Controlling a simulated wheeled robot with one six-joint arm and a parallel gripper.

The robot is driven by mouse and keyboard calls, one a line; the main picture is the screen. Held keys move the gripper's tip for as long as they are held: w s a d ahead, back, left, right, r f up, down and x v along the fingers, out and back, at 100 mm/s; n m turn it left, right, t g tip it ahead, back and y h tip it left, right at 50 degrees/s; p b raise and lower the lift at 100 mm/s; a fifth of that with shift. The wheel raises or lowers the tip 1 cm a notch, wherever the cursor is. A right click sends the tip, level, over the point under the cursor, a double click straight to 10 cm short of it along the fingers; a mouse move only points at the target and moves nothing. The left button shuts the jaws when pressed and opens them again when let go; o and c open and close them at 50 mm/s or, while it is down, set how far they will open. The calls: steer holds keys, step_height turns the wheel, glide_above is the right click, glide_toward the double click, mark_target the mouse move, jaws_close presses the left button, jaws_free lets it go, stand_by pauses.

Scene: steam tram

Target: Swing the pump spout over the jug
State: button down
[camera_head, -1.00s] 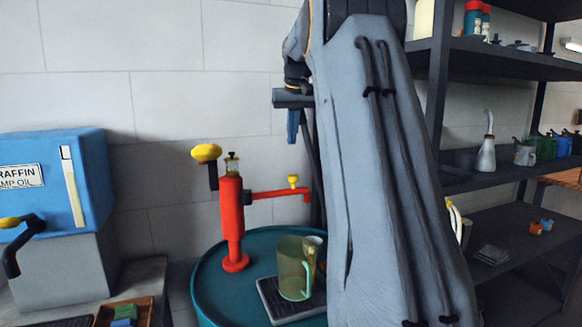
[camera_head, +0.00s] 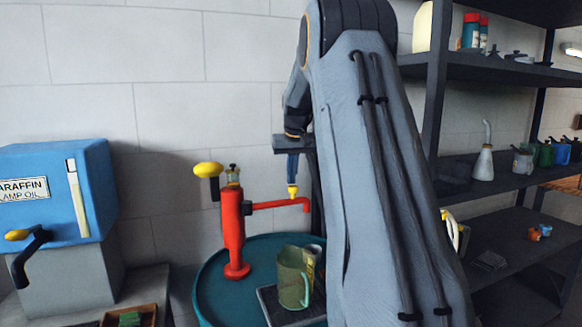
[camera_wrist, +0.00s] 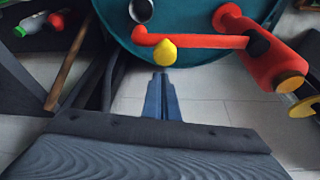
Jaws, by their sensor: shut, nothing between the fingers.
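The red pump (camera_head: 233,232) stands upright on a teal drum (camera_head: 207,287). Its red spout (camera_head: 268,205) points right, with a bent-down end and a yellow knob (camera_head: 292,192) on top. The knob also shows in the wrist view (camera_wrist: 166,52). The translucent green jug (camera_head: 291,277) stands on a dark tray (camera_head: 271,304) on the drum, below the spout in the picture; whether the outlet is directly over it I cannot tell. My gripper (camera_head: 292,178), with blue fingers, is shut and empty, its tips close to the knob; contact is unclear. The fingers also show in the wrist view (camera_wrist: 161,76).
A blue paraffin lamp oil tank (camera_head: 55,195) with a yellow-handled crank stands at the left. Dark shelves (camera_head: 480,185) with cans and bottles fill the right. A small container (camera_head: 318,252) stands behind the jug, partly hidden by my arm.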

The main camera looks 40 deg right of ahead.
steer(key=shift+s+a+f, duration=0.1)
steer(key=shift+s+a, duration=0.1)
steer(key=shift+s, duration=0.25)
steer(key=shift+s, duration=0.1)
steer(key=shift+s+a+m, duration=0.15)
steer(key=shift+s+m, duration=0.35)
steer(key=shift+s, duration=0.2)
steer(key=s+a+m+g+h+b, duration=0.2)
steer(key=s+a+m+b, duration=0.3)
steer(key=s+a+m, duration=0.5)
steer(key=shift+s+a+m+g+b, duration=0.3)
steer(key=shift+s+m+g+b, duration=0.1)
steer(key=shift+s+g, duration=0.3)
steer(key=shift+a+f, duration=0.1)
steer(key=shift+a, duration=0.05)
